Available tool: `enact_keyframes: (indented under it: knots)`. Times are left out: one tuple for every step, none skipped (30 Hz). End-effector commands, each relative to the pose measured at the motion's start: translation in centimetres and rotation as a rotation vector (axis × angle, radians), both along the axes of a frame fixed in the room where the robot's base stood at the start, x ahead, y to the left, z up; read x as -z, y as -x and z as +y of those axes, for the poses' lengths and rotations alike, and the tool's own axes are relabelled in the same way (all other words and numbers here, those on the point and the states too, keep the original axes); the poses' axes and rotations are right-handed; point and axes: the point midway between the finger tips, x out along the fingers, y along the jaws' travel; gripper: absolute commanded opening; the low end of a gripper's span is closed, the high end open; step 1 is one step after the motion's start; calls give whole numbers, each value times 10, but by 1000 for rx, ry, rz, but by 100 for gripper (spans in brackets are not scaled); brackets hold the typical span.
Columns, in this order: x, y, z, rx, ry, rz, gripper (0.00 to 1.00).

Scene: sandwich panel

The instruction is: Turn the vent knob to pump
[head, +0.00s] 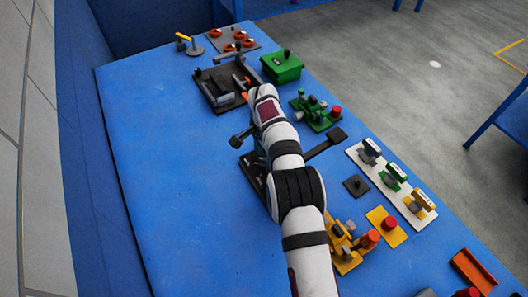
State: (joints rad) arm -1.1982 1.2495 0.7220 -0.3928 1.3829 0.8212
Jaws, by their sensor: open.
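A white panel (404,197) on the right side of the table carries three handled knobs in a row.
A yellow plate with a red button (389,224) and a dark square plate (356,186) lie left of the panel. An orange device (347,250) is beside my arm. A green box (282,66) and other fixtures stand farther back. The table's left half is clear.

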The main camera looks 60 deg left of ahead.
Motion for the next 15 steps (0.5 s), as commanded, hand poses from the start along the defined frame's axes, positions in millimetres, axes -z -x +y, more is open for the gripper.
enact_keyframes:
  knots:
    - [-5, 0, 0, 0, -2, -1, 71]
    - [-9, 0, 1, 0, -2, -1, 71]
    - [-16, 0, 1, -1, -3, -2, 71]
    - [-24, 0, 1, -1, -3, -2, 71]
    - [-31, -1, 1, -1, -5, -2, 71]
    - [-43, 0, 1, 0, -5, -2, 71]
    - [-53, 0, 1, 0, -5, -2, 71]
    - [-62, 0, 1, 0, -5, -2, 71]
    - [-75, 0, 1, 1, -6, -2, 71]
    - [-85, 0, 1, 0, -5, -2, 71]
    - [-94, 0, 1, 1, -6, -2, 71]
    - [-107, -1, 1, 0, -6, -3, 71]
    - [-114, 0, 1, 1, -6, -2, 71]
    - [-122, -1, 1, 0, -5, -3, 71]
    - [-131, 0, 1, 1, -5, -2, 71]
